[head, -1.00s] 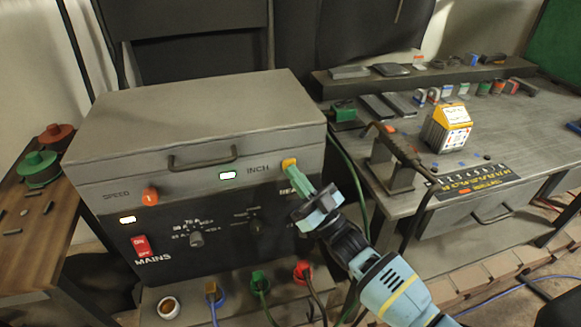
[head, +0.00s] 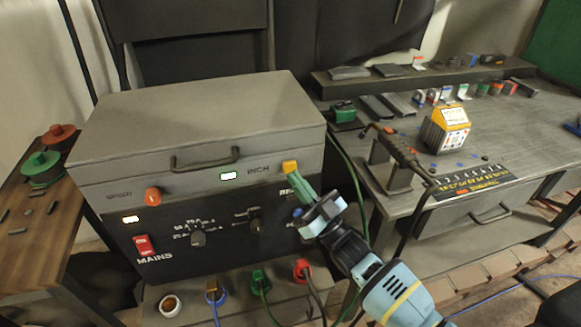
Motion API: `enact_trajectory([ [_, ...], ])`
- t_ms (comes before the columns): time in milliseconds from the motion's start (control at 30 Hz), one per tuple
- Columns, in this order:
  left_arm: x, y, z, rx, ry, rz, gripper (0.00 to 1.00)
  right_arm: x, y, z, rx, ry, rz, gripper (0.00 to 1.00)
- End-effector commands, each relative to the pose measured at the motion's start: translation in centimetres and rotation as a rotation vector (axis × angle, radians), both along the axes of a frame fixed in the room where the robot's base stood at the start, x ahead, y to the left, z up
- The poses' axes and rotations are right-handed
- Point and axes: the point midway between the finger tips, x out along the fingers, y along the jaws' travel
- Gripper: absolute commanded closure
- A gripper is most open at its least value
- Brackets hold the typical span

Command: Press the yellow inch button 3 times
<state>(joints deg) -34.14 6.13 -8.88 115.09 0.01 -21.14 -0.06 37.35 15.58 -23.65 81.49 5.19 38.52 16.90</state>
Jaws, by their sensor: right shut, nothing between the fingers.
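The yellow inch button (head: 290,167) is on the upper front of the grey machine box, just right of the word INCH and a lit white indicator (head: 229,175). My right gripper (head: 299,184) comes in from the lower right. Its green fingers are shut and empty. The fingertips are close to the lower right of the button in the picture; I cannot tell whether they touch it. My left gripper is not in view.
Coloured plugs with cables sit below. A bench (head: 500,130) with a tool stand is on the right.

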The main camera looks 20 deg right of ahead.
Motion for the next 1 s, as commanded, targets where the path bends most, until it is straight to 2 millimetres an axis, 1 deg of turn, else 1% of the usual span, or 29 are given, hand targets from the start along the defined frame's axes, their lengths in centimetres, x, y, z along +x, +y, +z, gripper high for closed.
enact_trajectory([
  [167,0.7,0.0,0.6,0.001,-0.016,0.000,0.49,-0.8,0.0,0.2,0.000,-0.001,0.001,1.00],
  [633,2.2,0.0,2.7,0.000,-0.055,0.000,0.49,-4.6,0.0,0.2,0.001,-0.002,0.001,1.00],
  [733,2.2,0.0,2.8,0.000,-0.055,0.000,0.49,-5.0,0.0,0.1,0.000,-0.001,0.001,1.00],
  [1000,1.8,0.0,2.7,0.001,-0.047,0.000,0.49,-5.0,0.0,0.0,0.000,0.000,0.000,1.00],
])
